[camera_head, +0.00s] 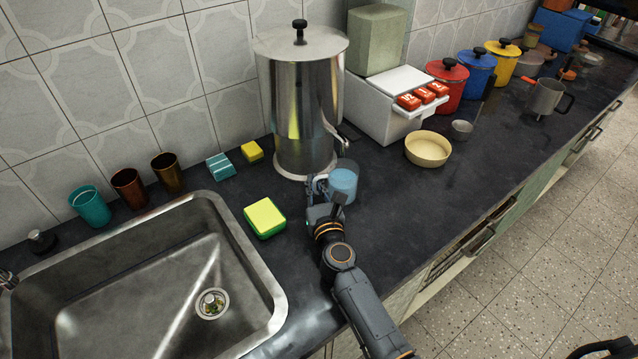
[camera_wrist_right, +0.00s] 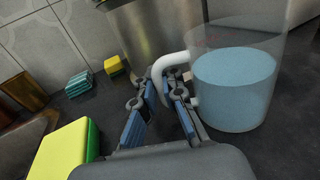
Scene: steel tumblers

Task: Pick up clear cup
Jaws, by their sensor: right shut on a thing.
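The clear cup (camera_head: 343,184) is a see-through mug with blue liquid in it, in front of the big steel dispenser on the dark counter. It looks upright. In the right wrist view the cup (camera_wrist_right: 237,85) fills the upper right, with its pale curved handle (camera_wrist_right: 163,68) facing my fingers. My right gripper (camera_head: 318,190) is at the left side of the cup, shut on its handle. In the wrist view the blue-padded fingers (camera_wrist_right: 168,108) sit around the handle, partly hiding it. I cannot tell whether the cup's base touches the counter.
The steel dispenser (camera_head: 300,105) stands close behind the cup, its tap nearby. A green-yellow sponge (camera_head: 264,218) and the sink (camera_head: 150,290) lie to the left. A cream bowl (camera_head: 428,149) stands to the right. The counter right of my arm (camera_head: 420,210) is clear.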

